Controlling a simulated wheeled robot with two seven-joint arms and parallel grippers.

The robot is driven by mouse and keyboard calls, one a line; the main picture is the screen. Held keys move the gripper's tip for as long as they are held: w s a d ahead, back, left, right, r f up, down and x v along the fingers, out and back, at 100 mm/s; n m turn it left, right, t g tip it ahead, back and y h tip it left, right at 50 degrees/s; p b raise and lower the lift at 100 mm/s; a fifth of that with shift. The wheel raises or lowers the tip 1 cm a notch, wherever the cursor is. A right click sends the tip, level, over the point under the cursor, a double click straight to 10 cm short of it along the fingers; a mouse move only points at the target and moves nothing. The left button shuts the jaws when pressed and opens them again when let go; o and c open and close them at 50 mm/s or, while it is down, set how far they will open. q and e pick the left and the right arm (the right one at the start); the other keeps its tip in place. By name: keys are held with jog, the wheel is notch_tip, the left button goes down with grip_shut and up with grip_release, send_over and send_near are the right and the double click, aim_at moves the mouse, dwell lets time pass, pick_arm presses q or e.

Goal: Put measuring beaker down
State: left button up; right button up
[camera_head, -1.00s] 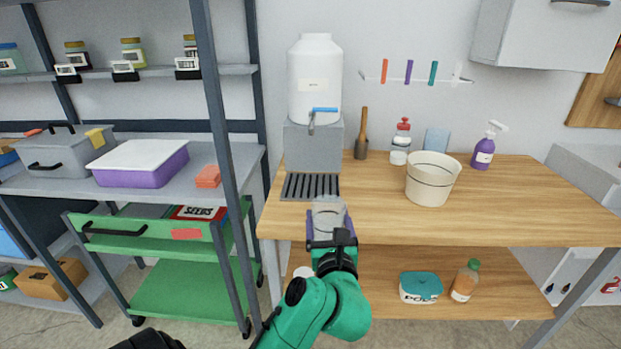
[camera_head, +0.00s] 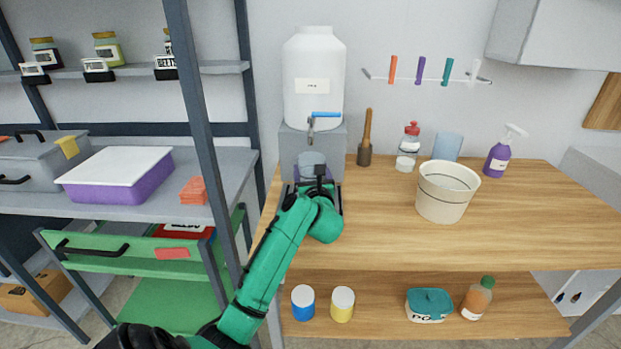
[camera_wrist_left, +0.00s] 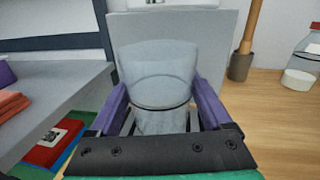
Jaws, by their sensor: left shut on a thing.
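The measuring beaker (camera_wrist_left: 158,75) is clear and upright between the two purple fingers of my left gripper (camera_wrist_left: 160,100) in the left wrist view. The gripper is shut on it. In the head view the beaker (camera_head: 311,160) shows beneath the tap of the white water tank (camera_head: 314,85), in front of the grey block. My left gripper (camera_head: 312,172) and green arm hide its lower part there. The dark slatted drip tray (camera_head: 337,200) is mostly hidden under my gripper. I cannot tell whether the beaker touches the tray. My right gripper is not in view.
A cream bucket (camera_head: 446,192), a spray bottle (camera_head: 499,153) and a wooden-handled tool (camera_head: 366,140) stand on the wooden bench (camera_head: 400,240). The bench front is clear. A grey shelf post (camera_head: 195,110) stands to the left.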

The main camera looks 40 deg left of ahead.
pick_arm(q)
jog(key=f, duration=0.3)
jog(key=shift+w+a+f, duration=0.25)
jog(key=shift+a, duration=0.1)
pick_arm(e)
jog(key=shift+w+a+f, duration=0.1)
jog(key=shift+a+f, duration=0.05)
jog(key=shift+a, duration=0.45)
pick_arm(q)
jog(key=shift+d, duration=0.1)
jog(key=o, duration=1.2)
jog(key=shift+f, duration=0.1)
jog(key=shift+c, duration=0.2)
jog(key=shift+o, duration=0.5)
jog(key=b+v, duration=0.1)
jog(key=v, duration=1.1)
jog(key=shift+r, duration=0.2)
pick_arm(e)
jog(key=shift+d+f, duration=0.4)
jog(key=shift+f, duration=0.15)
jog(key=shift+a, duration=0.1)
